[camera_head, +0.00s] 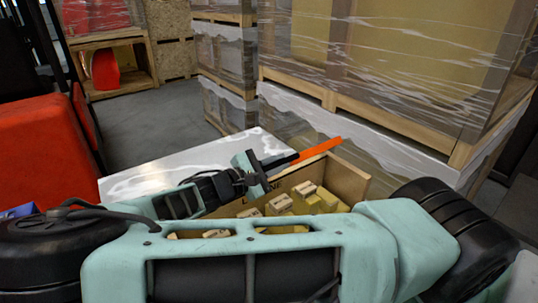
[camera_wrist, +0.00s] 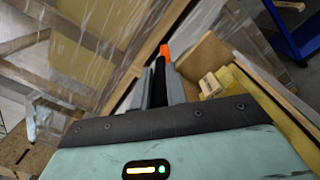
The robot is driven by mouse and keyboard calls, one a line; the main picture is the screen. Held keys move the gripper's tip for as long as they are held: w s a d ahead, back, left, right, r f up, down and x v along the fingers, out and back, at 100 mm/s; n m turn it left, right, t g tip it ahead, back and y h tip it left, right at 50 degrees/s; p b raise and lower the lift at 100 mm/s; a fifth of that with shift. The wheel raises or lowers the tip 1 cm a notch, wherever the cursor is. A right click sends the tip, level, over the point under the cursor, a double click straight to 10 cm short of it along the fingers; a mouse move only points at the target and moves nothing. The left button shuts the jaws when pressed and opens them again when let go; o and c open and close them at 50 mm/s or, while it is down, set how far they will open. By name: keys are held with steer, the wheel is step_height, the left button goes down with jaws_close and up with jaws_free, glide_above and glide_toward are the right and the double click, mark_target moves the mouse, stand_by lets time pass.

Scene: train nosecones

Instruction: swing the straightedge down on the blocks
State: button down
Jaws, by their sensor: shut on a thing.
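The straightedge (camera_head: 318,149) is a long thin bar with an orange end and a dark part near the grip. My gripper (camera_head: 268,168) is shut on its dark part, and the orange end points up and to the right. In the wrist view my gripper (camera_wrist: 163,88) has the straightedge (camera_wrist: 164,51) between its fingers. Several pale wooden blocks (camera_head: 305,189) lie in an open wooden box below and beside the straightedge. The straightedge appears above the box, apart from the blocks. My arm hides part of the box and some blocks.
The wooden box (camera_head: 349,180) stands at the end of a shiny metal table (camera_head: 140,185). Wrapped pallets (camera_head: 400,60) stand close behind it. A red body (camera_head: 40,150) is at the left. Open grey floor (camera_head: 160,125) lies beyond the table.

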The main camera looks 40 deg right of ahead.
steer(key=shift+s+a+f+m+b, duration=0.1)
steer(key=shift+s+f+m+b, duration=0.75)
steer(key=shift+f+m, duration=0.4)
steer(key=shift+s+f+m+b, duration=0.8)
steer(key=shift+f+m, duration=0.3)
steer(key=shift+f, duration=0.35)
steer(key=shift+s+a+f+m+b, duration=0.1)
steer(key=shift+s+f+m+b, duration=0.75)
steer(key=shift+f+m, duration=0.4)
steer(key=shift+f, duration=0.1)
steer(key=c, duration=1.4)
jaws_free()
steer(key=a+b, duration=0.4)
steer(key=a, duration=0.8)
steer(key=shift+w, duration=0.35)
